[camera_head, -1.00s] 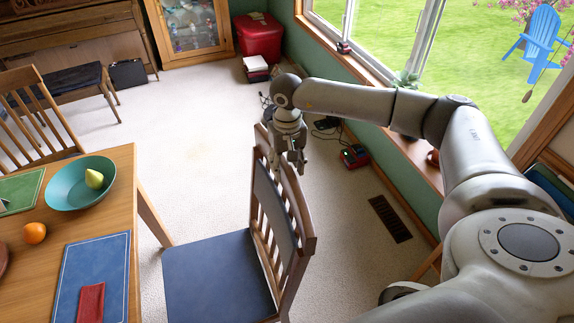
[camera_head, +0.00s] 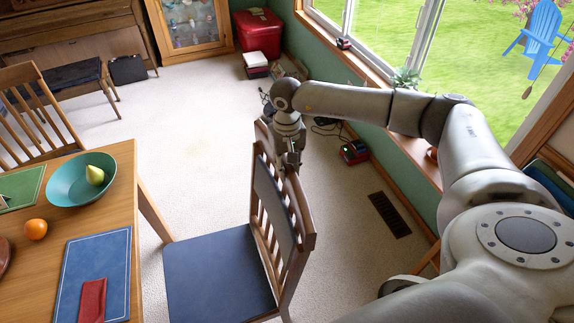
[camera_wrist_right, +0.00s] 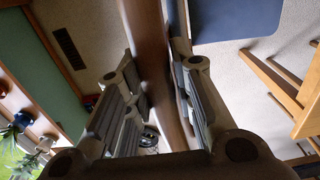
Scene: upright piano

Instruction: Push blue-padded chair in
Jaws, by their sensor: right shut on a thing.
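The blue-padded chair (camera_head: 219,275) stands at the right of the wooden table (camera_head: 128,200), upright, with its seat towards the table and its wooden slatted back on the right. There is a gap between the seat and the tabletop edge. My right gripper (camera_head: 291,160) is at the top of the chair's back and shut on its top rail. In the right wrist view, the wooden rail (camera_wrist_right: 155,65) runs between the gripper's fingers (camera_wrist_right: 158,105), and the blue seat (camera_wrist_right: 237,18) shows beyond. My left gripper is not in view.
On the table are a teal bowl (camera_head: 80,181) with a pear, an orange (camera_head: 36,229) and a blue placemat (camera_head: 92,275). Another chair (camera_head: 40,112) stands at the table's far side. A red bin (camera_head: 258,35) is by the window wall. The carpet beyond the chair is clear.

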